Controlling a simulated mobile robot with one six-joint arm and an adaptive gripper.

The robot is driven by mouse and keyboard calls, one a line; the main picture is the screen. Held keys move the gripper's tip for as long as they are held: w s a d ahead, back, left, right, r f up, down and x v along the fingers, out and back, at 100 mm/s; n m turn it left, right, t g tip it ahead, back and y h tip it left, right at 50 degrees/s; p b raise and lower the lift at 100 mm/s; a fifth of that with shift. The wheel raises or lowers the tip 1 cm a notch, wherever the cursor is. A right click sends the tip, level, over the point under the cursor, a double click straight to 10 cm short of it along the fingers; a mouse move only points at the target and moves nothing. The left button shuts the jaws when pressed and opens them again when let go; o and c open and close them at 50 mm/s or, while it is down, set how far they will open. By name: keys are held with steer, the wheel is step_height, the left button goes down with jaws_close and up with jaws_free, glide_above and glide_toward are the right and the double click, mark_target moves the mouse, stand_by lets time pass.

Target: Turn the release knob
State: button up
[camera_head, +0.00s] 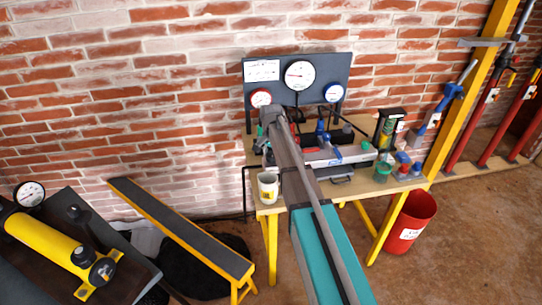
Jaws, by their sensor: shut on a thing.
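My arm reaches away from the lower right to the workbench (258,208) against the brick wall. My gripper (266,136) is at its far end, over the left part of the bench, in front of the gauge board (330,75). The fingers are mostly hidden by my arm and too small to make out. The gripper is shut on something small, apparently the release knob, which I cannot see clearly. A grey hand-pump-like unit (345,153) with red and blue parts lies on the bench, partly behind my arm.
A white mug (268,187) stands at the bench's front left. Green cups (382,172) and small bottles stand at the right. A red bucket (410,222) is on the floor. A yellow-legged low bench (180,225) and a yellow cylinder (45,240) are at left.

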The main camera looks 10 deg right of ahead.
steer(key=shift+n, duration=0.5)
steer(key=n, duration=0.3)
steer(key=shift+n, duration=0.3)
steer(key=n, duration=1.3)
steer(key=shift+n, duration=0.3)
steer(key=o, duration=1.1)
steer(key=shift+o, duration=0.2)
